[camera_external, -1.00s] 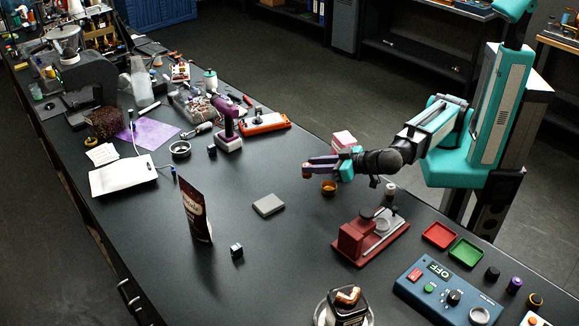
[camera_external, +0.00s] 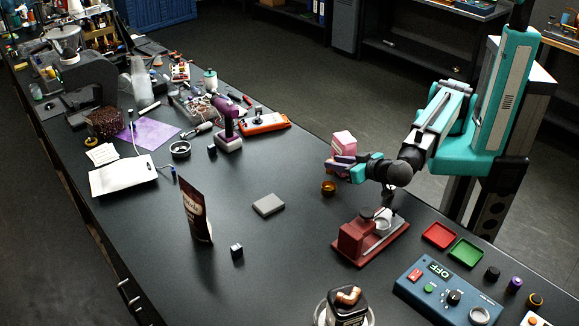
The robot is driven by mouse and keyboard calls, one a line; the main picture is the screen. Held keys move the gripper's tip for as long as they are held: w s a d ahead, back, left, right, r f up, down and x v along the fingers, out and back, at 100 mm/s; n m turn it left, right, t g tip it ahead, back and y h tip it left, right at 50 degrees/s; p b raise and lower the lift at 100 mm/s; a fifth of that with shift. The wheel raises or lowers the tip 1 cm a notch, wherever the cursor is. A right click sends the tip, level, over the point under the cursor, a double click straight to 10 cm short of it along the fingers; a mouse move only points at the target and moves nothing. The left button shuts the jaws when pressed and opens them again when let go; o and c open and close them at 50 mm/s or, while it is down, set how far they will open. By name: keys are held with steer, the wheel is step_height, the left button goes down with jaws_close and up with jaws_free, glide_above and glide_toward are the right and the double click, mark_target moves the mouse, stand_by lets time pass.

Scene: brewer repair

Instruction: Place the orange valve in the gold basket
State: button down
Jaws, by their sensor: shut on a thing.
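My gripper (camera_external: 334,162) is at the right edge of the dark table, its fingers pointing left. It is shut on a small orange-brown piece (camera_external: 329,168) at its fingertips, which I take for the orange valve; it is small and partly hidden by the fingers. The gold basket (camera_external: 328,188) is a small round gold cup standing on the table, just below the fingertips in the picture. The held piece appears above and apart from the basket; the exact height is hard to tell.
A pink box (camera_external: 344,140) stands behind my gripper. A red stand (camera_external: 367,238), red tray (camera_external: 439,235), green tray (camera_external: 466,252) and blue control box (camera_external: 445,290) lie nearer. A grey block (camera_external: 268,205) and brown bag (camera_external: 196,210) stand left, with clear table between.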

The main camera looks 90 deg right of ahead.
mark_target(334, 173)
stand_by(0.3)
steer(key=shift+f+p, duration=0.65)
steer(key=shift+f, duration=1.55)
steer(key=shift+f+p, duration=0.6)
steer(key=shift+f, duration=1.15)
steer(key=shift+s+d+f+b, duration=0.1)
steer(key=shift+d+f+b, duration=0.1)
steer(key=shift+f+b, duration=0.65)
steer(key=c, duration=1.4)
jaws_free()
steer(key=shift+c, duration=0.2)
steer(key=shift+r+p, duration=0.35)
steer(key=shift+p, duration=0.05)
